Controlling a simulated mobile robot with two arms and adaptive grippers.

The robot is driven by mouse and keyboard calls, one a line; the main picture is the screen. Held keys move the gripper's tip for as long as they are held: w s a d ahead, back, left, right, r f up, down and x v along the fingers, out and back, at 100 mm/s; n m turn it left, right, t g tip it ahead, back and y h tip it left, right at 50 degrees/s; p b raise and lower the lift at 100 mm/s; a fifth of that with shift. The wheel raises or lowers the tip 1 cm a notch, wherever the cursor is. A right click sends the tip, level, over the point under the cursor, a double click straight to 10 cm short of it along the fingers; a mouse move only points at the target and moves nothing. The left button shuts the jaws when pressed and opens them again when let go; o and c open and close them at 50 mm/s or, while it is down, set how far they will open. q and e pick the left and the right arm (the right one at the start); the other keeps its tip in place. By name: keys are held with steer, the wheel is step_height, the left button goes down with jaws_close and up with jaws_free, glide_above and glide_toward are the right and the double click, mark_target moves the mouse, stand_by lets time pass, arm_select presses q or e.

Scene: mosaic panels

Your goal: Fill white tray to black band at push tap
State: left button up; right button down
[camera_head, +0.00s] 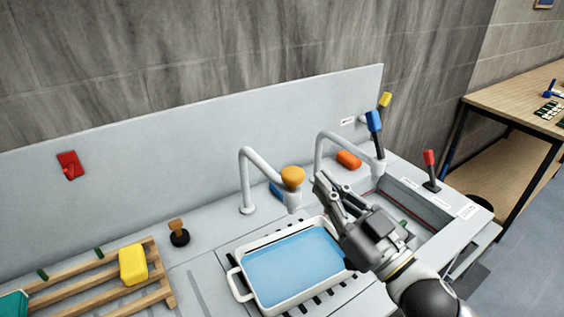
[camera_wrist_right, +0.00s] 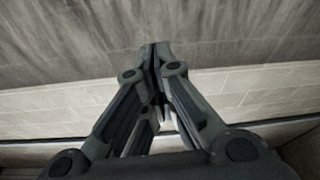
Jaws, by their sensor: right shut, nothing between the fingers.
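The white tray (camera_head: 290,299) sits on the slatted grate below the push tap, with blue water (camera_head: 295,265) spread across its inside. I cannot make out a black band on it. The push tap (camera_head: 245,180) is a white curved pipe with an orange-yellow knob (camera_head: 291,177) on its spout end, above the tray's back edge. I cannot tell whether water is flowing. My right gripper (camera_head: 323,186) is shut and empty, just right of the knob and apart from it. In the right wrist view its fingertips (camera_wrist_right: 157,55) meet against the wall. My left gripper is not in view.
A second tap (camera_head: 325,150) with a blue lever (camera_head: 374,121) stands behind my right gripper.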

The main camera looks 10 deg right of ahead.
step_height(320, 180, up, 3)
steer(key=p, duration=0.5)
glide_above(297, 182)
steer(key=shift+w+a, duration=0.2)
steer(key=shift+a, duration=0.15)
steer(key=f, duration=0.3)
steer(key=shift+s+d, duration=0.1)
steer(key=shift+d, duration=0.15)
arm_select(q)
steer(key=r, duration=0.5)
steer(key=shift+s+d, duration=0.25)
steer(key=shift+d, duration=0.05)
arm_select(e)
steer(key=shift+s+d+f, duration=0.1)
steer(key=shift+d+f, duration=0.05)
steer(key=shift+f, duration=0.5)
